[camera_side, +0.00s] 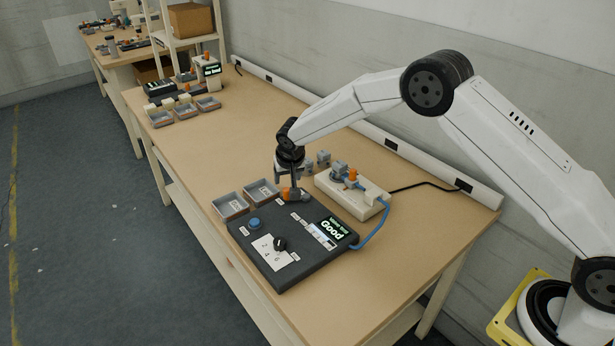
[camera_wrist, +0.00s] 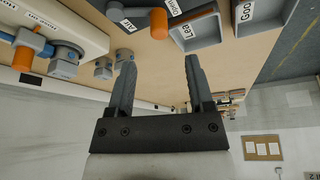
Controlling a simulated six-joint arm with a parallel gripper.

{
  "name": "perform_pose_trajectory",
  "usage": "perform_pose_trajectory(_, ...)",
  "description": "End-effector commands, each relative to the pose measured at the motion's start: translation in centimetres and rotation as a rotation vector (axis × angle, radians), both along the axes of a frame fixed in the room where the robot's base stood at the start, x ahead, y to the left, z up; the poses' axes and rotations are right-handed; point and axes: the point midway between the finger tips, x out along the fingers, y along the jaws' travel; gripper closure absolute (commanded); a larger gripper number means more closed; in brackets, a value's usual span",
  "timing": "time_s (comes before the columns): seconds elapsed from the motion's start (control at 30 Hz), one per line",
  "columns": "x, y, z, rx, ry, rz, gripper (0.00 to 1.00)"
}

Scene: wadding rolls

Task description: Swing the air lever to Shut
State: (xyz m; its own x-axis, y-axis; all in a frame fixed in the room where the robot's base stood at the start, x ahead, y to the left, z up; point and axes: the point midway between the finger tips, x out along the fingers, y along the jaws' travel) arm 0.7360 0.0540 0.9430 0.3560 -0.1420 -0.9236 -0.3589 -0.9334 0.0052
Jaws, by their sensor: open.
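The air lever, with an orange grip (camera_side: 286,193), sits at the far end of the dark test panel (camera_side: 275,268). In the wrist view its orange grip (camera_wrist: 159,23) lies close to the Open label (camera_wrist: 175,7); the Shut label (camera_wrist: 121,20) is on the other side of it. My gripper (camera_side: 291,186) is just over the lever, pointing down. In the wrist view my gripper (camera_wrist: 157,60) is open with nothing between its fingers, and the grip shows ahead of the fingertips, between their lines. Contact cannot be told.
The panel's display (camera_side: 334,229) reads Good. A blue button (camera_side: 254,223) and a black knob (camera_side: 280,243) are on the panel. Two grey trays (camera_side: 231,206), labelled Leak (camera_wrist: 189,32) and Good, stand beside it. A white block (camera_side: 367,207) with a valve and blue hose stands right; small grey fittings (camera_side: 323,157) stand behind.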

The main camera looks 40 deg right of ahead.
Motion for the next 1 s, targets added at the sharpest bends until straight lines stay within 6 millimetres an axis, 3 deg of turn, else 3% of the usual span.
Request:
perform_pose_trajectory(0.37, 0.4, -0.2, -1.2, 0.000, 0.001, 0.001, 0.33)
perform_pose_trajectory(1.0, 2.5, -1.1, -6.5, 0.000, 0.000, 0.001, 0.33)
